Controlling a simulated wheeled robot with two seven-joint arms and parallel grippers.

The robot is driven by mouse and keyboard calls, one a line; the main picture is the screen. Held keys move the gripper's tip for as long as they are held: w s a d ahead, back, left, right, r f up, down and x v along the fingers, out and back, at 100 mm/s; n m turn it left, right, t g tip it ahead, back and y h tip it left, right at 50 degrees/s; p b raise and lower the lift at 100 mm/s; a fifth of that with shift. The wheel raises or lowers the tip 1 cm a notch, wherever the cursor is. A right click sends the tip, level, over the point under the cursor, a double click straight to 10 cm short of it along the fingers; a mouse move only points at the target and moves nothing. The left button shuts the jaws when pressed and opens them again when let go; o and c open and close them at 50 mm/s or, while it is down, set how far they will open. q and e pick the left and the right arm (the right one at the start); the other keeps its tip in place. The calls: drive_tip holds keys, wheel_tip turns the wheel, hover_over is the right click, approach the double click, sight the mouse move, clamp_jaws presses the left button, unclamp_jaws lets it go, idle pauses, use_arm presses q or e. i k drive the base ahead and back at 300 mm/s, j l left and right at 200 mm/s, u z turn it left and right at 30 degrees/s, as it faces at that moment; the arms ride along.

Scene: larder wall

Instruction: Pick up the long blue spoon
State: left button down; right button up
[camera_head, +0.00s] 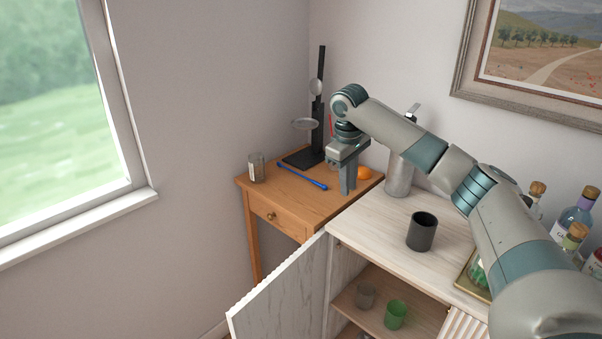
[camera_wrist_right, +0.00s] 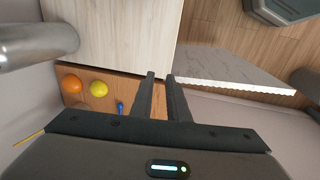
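The long blue spoon (camera_head: 302,177) lies flat on the small wooden side table (camera_head: 290,208), slanting toward my gripper. In the right wrist view a short blue piece (camera_wrist_right: 120,107), likely its end, shows left of the fingers. My right gripper (camera_head: 347,190) points down near the right edge of the side table, to the right of the spoon and apart from it. In the right wrist view its two fingers (camera_wrist_right: 161,76) stand apart with an empty gap. My left gripper is in neither view.
A black stand with a dish (camera_head: 305,124), a glass jar (camera_head: 256,168) and an orange (camera_head: 365,173) surround the spoon. A yellow fruit (camera_wrist_right: 99,88) lies beside the orange. A metal jug (camera_head: 398,177) and dark cup (camera_head: 421,232) stand on the cabinet, whose door (camera_head: 280,300) is open.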

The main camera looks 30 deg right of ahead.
sight(325, 187)
drive_tip(key=i+l, duration=0.1)
drive_tip(key=i, duration=0.8)
